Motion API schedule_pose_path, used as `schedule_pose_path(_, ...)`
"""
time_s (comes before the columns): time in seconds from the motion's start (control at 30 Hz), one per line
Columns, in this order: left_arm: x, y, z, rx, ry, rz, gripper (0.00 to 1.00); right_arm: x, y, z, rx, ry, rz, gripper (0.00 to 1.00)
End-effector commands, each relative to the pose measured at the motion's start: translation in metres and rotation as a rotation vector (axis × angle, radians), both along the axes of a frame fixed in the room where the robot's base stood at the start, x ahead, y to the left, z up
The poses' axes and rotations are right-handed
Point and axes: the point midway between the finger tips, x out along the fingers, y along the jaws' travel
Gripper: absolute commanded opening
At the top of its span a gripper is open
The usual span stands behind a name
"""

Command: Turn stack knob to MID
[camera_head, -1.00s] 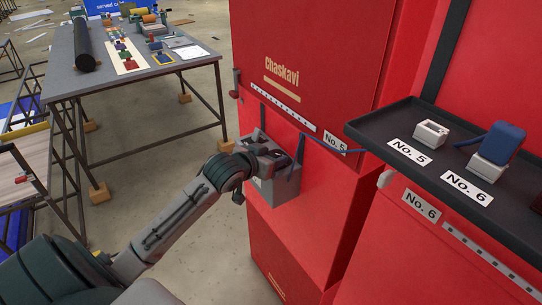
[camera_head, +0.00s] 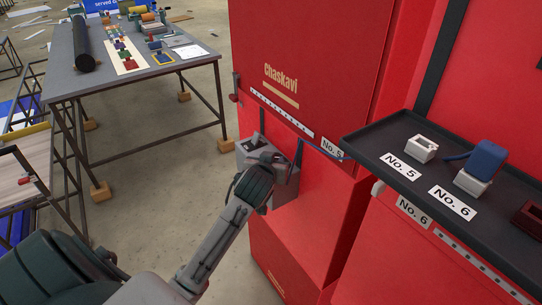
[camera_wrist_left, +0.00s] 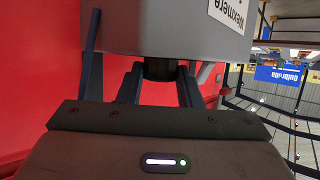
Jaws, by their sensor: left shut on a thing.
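In the head view my left gripper (camera_head: 272,160) is at the grey box, and my wrist hides the knob. No MID mark is readable. My right gripper is not in view.
A black shelf (camera_head: 372,150) with No. 5 and No. 6 labels juts out at right, holding a white holder (camera_head: 422,148) and a blue-topped block (camera_head: 484,165). A blue strap (camera_head: 328,151) runs near the box. A work table (camera_head: 118,85) stands at the back left.

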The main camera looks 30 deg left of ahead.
Motion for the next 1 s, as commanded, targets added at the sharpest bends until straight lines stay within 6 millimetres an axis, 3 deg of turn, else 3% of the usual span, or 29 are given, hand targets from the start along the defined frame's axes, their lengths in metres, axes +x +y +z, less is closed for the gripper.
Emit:
schedule_pose_path(0.17, 0.002, -0.005, 0.0, -0.007, -0.002, 0.167, 0.09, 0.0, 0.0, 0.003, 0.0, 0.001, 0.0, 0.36)
schedule_pose_path(0.5, 0.006, -0.008, -0.002, -0.004, -0.002, 0.452, 0.09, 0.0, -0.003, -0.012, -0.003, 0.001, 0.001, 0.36)
schedule_pose_path(1.0, 0.008, -0.008, 0.001, 0.001, -0.003, 0.656, 0.09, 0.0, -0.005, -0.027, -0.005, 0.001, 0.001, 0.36)
